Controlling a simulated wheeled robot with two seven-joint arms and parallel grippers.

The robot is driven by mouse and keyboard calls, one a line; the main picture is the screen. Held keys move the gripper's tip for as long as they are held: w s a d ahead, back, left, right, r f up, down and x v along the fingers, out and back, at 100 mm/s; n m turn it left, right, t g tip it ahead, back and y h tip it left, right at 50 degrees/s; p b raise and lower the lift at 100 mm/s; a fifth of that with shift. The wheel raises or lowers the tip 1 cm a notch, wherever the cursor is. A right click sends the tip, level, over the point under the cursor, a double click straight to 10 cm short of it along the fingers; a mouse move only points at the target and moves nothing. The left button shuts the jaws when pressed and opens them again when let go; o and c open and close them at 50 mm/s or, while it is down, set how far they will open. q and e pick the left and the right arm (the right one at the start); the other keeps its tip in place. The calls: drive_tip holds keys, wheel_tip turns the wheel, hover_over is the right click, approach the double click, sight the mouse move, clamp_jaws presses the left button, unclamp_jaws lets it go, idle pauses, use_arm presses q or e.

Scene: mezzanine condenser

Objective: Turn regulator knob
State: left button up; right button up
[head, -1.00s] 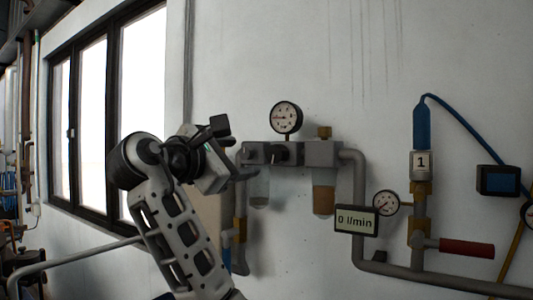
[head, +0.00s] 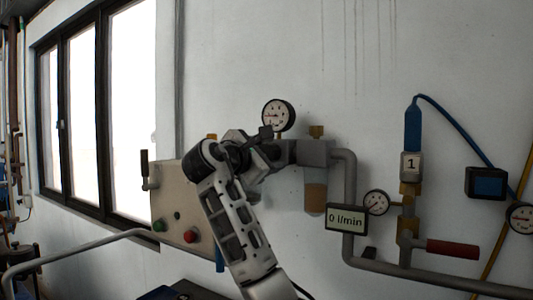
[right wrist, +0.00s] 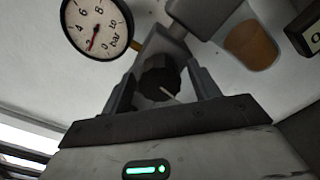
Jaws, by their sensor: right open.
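The dark round regulator knob (right wrist: 160,78), with a pale pointer line towards its lower right, sits between the two fingers of my right gripper (right wrist: 161,72) in the right wrist view. The fingers stand apart, one on each side of the knob; whether either touches it I cannot tell. In the head view my right gripper (head: 270,150) is in front of the regulator (head: 313,152) and hides the knob. The round pressure gauge (head: 278,115) sits above; it also shows in the right wrist view (right wrist: 97,25), needle near 2 bar. My left gripper is not in view.
A display (head: 346,218) reads 0 l/min, beside a small gauge (head: 376,202). A red-handled valve (head: 452,248) and a tag marked 1 (head: 411,165) are on the pipe to the right. A beige box (head: 170,200) with green and red buttons is left of my arm.

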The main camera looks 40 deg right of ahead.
drive_tip(key=shift+c, duration=0.3)
drive_tip(key=c, duration=0.9)
